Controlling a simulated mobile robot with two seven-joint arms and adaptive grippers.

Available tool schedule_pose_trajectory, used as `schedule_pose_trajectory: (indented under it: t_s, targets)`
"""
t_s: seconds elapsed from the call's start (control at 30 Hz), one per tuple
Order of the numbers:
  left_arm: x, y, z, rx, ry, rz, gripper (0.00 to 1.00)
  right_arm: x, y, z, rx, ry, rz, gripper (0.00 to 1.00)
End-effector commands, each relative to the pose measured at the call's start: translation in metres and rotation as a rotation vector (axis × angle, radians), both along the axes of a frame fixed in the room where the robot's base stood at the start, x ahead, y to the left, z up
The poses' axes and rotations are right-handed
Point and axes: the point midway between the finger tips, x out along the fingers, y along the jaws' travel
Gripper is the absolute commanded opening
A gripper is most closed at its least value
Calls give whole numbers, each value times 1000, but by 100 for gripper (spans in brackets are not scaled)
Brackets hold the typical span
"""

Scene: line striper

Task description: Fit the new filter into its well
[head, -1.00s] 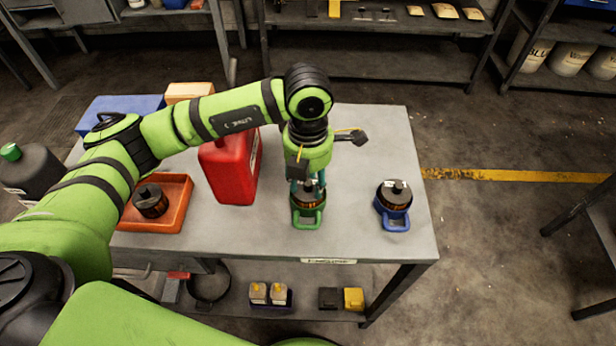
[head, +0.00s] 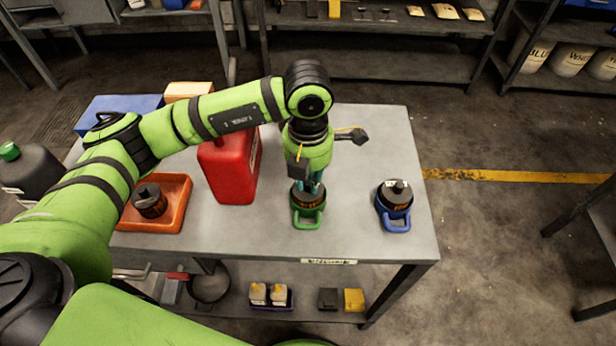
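A dark-topped filter (head: 307,201) with amber sides sits in or just over the green well (head: 309,222), a round cup with a loop handle at the table's front. How deep it sits is hidden. My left gripper (head: 311,188) points down at the filter's top, its teal fingertips at the cap. Whether they grip the cap is too small to tell. A second dark filter (head: 397,195) sits in a blue well (head: 395,221) to the right. A third filter (head: 150,202) stands in the orange tray (head: 178,219) at left. My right gripper is out of view.
A red jug (head: 229,172) stands just left of my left gripper. A blue box (head: 118,105) and an orange box (head: 187,91) are at the back left. The grey table (head: 352,212) is bare between the two wells and behind them.

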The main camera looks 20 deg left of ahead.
Motion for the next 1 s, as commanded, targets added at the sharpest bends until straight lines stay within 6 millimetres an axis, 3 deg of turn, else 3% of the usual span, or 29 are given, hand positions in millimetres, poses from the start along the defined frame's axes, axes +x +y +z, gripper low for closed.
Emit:
schedule_pose_trajectory:
  t_s: [1.0]
  targets:
    - [0, 0, 14, 0, -1, 0, 0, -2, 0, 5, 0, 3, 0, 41]
